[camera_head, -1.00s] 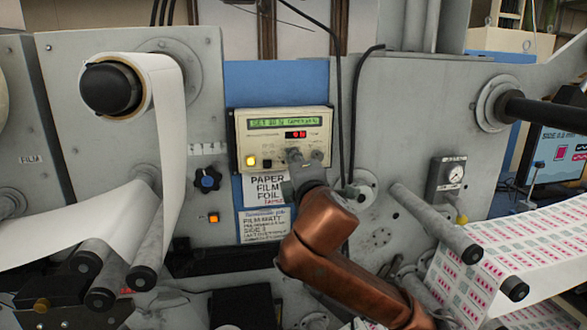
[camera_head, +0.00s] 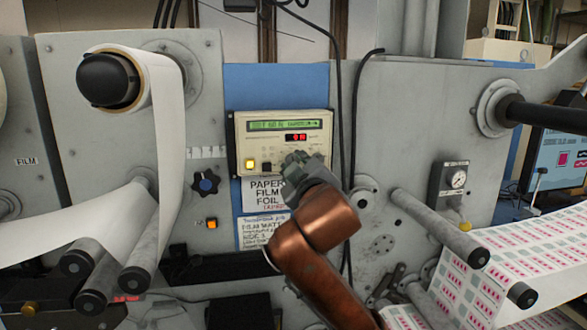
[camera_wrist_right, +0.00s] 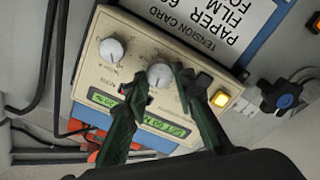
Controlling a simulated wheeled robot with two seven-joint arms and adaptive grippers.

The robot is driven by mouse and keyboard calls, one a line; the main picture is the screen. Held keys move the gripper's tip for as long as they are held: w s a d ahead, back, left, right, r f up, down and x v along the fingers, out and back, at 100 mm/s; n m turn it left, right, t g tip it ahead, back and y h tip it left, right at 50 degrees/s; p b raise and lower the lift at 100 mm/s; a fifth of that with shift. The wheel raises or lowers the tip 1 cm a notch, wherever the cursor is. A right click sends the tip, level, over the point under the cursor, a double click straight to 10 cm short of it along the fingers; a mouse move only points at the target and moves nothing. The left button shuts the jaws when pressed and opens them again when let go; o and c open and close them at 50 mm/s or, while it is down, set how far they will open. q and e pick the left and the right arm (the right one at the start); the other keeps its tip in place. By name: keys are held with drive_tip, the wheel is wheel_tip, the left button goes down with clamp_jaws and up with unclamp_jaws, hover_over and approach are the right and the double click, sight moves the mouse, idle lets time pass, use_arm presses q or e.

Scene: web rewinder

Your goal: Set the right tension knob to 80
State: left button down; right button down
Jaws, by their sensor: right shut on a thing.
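The cream control box (camera_head: 240,125) is on the blue panel, with a green text display (camera_head: 284,126) and a small red readout (camera_head: 296,137); I cannot read either surely. The right wrist view shows the box upside down, with two white knobs. The right knob (camera_wrist_right: 111,49) stands free on the left of that view. The left knob (camera_wrist_right: 160,75) sits between the fingers of my right gripper (camera_wrist_right: 158,90), which is shut on it. In the head view my right gripper (camera_head: 298,168) covers the knobs. My left gripper is not in view.
A yellow-lit button (camera_head: 250,163) is on the box's lower left. A blue and black star knob (camera_head: 206,182) and an orange lamp (camera_head: 211,222) are farther left. A black cable (camera_head: 341,120) hangs to the right of the box. Rollers (camera_head: 440,227) project at lower right.

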drive_tip(key=shift+f+m, duration=0.2)
drive_tip(key=shift+m, duration=5.6)
drive_tip(key=c, duration=1.6)
unclamp_jaws()
drive_tip(key=shift+r, duration=0.1)
drive_tip(key=shift+d+r, duration=0.1)
drive_tip(key=s+d, duration=0.2)
drive_tip(key=s, duration=0.9)
drive_tip(key=shift+s+d, duration=0.15)
drive_tip(key=shift+s, duration=0.25)
